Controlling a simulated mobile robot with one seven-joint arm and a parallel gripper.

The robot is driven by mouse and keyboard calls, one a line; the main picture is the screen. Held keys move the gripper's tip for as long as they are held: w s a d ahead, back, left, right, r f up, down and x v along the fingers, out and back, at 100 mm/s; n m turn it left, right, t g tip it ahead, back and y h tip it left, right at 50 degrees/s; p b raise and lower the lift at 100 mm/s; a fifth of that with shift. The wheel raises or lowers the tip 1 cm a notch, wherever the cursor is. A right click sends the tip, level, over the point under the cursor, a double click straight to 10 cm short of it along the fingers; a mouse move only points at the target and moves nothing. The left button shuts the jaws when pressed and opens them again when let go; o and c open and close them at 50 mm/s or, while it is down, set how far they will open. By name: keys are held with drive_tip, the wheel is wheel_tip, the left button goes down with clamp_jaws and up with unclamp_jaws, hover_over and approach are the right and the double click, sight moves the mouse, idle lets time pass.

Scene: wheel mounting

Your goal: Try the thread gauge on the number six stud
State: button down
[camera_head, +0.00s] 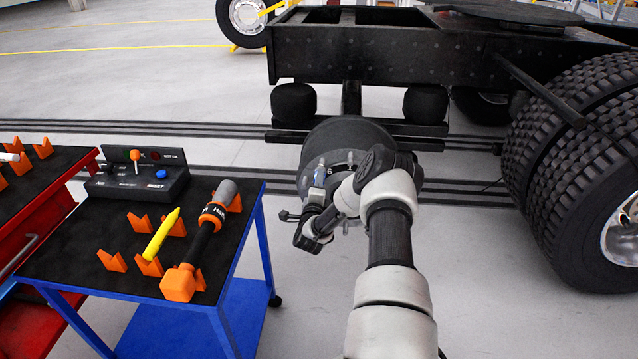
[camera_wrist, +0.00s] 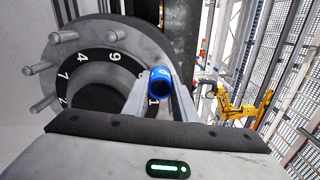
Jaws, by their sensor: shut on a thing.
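The thread gauge is a small blue cylinder (camera_head: 320,174) with a dark hollow end that faces the camera in the wrist view (camera_wrist: 161,82). My gripper (camera_wrist: 163,94) is shut on it, with a finger on either side. The gauge is at the face of the wheel hub (camera_head: 346,133), just left of a printed 6 in the head view. The hub (camera_wrist: 137,40) shows numbers and several bare studs (camera_wrist: 42,68) in the wrist view. The gauge and fingers hide the stud behind them, so I cannot tell whether the gauge touches or surrounds it.
A blue-framed cart (camera_head: 150,317) at left holds a torque wrench (camera_head: 204,240), a yellow marker (camera_head: 162,234), orange holders and a control box (camera_head: 137,181). Large tyres (camera_head: 565,160) stand at right under the truck frame (camera_head: 430,55).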

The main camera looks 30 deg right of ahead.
drive_tip(key=shift+b+x, duration=0.55)
drive_tip(key=shift+x, duration=0.9)
drive_tip(key=p+v, duration=0.3)
drive_tip(key=v, duration=0.5)
drive_tip(key=shift+s+a, duration=0.15)
drive_tip(key=shift+s, duration=0.05)
idle(0.7)
idle(0.5)
